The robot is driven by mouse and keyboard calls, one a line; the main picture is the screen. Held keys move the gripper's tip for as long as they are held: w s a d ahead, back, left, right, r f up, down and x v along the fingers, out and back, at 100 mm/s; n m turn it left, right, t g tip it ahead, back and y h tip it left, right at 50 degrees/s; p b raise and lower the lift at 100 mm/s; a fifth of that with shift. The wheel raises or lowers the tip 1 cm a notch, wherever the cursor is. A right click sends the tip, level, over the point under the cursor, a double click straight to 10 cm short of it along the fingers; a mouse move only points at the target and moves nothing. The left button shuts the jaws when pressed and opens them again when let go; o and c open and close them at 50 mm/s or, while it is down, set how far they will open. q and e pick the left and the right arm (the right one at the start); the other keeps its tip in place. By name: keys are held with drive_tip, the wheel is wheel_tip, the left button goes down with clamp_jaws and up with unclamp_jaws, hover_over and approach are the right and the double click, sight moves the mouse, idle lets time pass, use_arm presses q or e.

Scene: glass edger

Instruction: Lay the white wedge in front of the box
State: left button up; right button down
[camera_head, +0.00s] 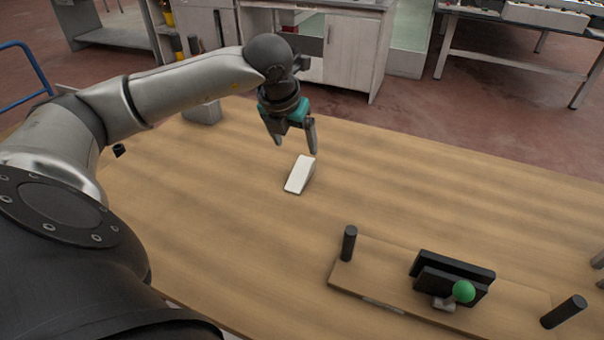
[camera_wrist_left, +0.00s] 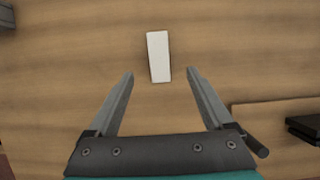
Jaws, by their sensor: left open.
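The white wedge (camera_head: 299,175) lies on the wooden table, near its middle in the head view. It also shows in the left wrist view (camera_wrist_left: 158,57) as a pale rectangle. My left gripper (camera_head: 296,148) is open and empty, pointing down above and just behind the wedge. In the left wrist view its fingertips (camera_wrist_left: 160,71) flank the wedge's lower end, without visible contact. A small grey box (camera_head: 203,112) stands at the table's far left, partly behind my left arm. Grey pieces at the head view's right edge may be my right gripper (camera_head: 598,262), mostly cut off.
A wooden board (camera_head: 375,275) at the front right carries black posts (camera_head: 349,243), a black clamp-like block (camera_head: 455,266) and a green ball knob (camera_head: 464,291). A small black piece (camera_head: 119,150) lies at the left edge. The table between wedge and grey box is clear.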

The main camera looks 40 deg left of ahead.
use_arm(q)
hover_over(302, 168)
drive_tip(key=s+d, duration=0.1)
drive_tip(key=s, duration=0.1)
drive_tip(key=f, duration=0.5)
drive_tip(key=shift+s+f+b, duration=0.1)
drive_tip(key=shift+s+b, duration=0.1)
drive_tip(key=shift+b, duration=0.1)
drive_tip(key=b+x, duration=0.1)
drive_tip(key=x, duration=0.3)
drive_tip(key=shift+a+f, duration=0.15)
drive_tip(key=shift+f, duration=0.25)
drive_tip(key=shift+w+f, duration=0.15)
drive_tip(key=shift+f, duration=0.05)
clamp_jaws()
use_arm(e)
drive_tip(key=shift+w+d+f, duration=0.55)
drive_tip(key=shift+w+f, duration=0.2)
drive_tip(key=shift+f, duration=0.1)
